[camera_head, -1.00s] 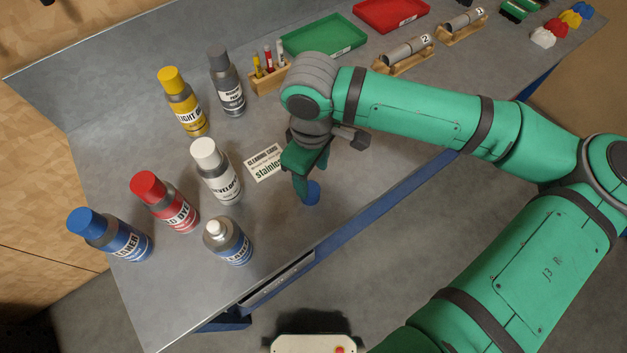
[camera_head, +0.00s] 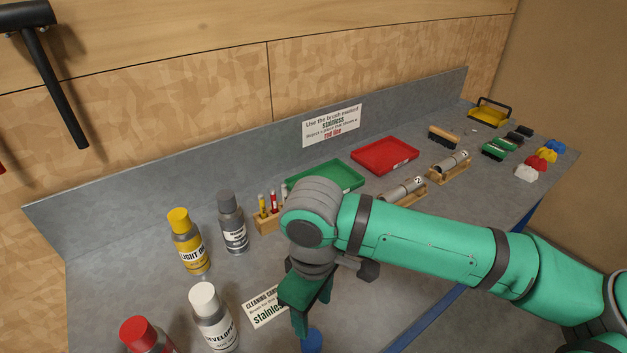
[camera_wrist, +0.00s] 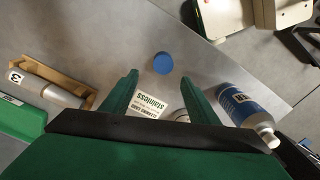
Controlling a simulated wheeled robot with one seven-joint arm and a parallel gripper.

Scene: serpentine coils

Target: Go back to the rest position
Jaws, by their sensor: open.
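My gripper (camera_head: 306,318) is over the front part of the grey bench, just right of the white cleaning card (camera_head: 265,306). In the wrist view my gripper (camera_wrist: 158,82) has its two green fingers apart with nothing held between them. A round blue cap (camera_wrist: 163,64) lies on the bench beyond the fingertips; it also shows at the bottom of the head view (camera_head: 312,342). The card (camera_wrist: 150,104) shows partly between the fingers.
Yellow (camera_head: 188,241), grey (camera_head: 232,222), white (camera_head: 213,316) and red-capped (camera_head: 146,337) cans stand at left. Behind my arm are a small vial rack (camera_head: 267,222), a green tray (camera_head: 333,176), a red tray (camera_head: 385,155) and cylinders on wooden stands (camera_head: 403,191). Brushes stand far right.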

